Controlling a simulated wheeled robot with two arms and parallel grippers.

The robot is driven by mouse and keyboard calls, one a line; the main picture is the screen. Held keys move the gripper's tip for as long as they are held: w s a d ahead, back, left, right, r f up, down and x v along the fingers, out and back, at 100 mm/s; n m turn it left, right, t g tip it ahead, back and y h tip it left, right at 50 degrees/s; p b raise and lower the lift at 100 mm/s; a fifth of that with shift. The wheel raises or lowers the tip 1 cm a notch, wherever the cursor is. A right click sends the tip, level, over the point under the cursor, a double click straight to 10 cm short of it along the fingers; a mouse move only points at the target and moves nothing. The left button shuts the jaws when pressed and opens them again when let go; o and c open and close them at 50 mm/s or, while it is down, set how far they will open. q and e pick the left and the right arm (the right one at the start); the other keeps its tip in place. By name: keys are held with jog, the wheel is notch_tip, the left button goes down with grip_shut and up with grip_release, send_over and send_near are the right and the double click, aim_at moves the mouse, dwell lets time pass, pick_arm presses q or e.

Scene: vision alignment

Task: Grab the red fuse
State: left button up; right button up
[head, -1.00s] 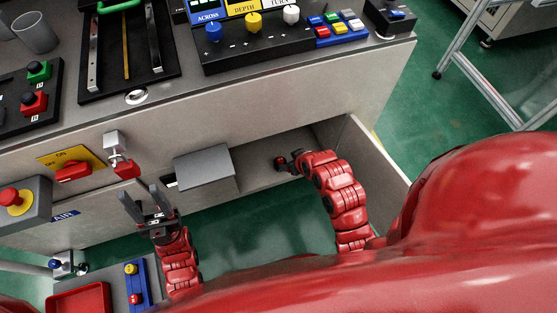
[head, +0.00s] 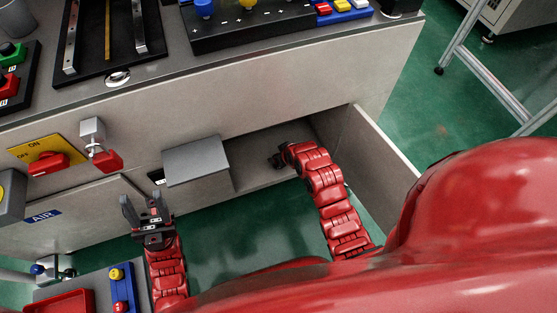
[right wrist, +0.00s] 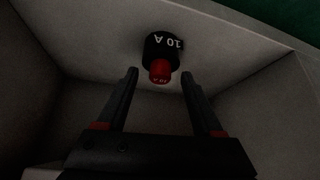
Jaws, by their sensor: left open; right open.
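The red fuse (right wrist: 160,73) shows in the right wrist view as a small red tip on a black cylinder marked "10 A" (right wrist: 162,48). The cylinder is at a pale inner wall of the open bay. My right gripper (right wrist: 159,92) is open, with its fingers pointing toward the fuse, one to each side in the picture. The fuse looks a little beyond the fingertips; I cannot tell the exact gap. In the head view my right gripper (head: 278,160) is inside the bay, and the fuse is not visible there. My left gripper (head: 142,208) is open and empty in front of the bench.
The bay's right side panel (head: 375,150) stands beside my right arm. A grey box-like flap (head: 197,160) juts out between the grippers. A red knob (head: 106,161) and a red switch (head: 48,164) are on the bench front. A red tray (head: 66,303) is lower left.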

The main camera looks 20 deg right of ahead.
grip_shut()
jog(key=shift+r, duration=0.1)
dwell(0.3)
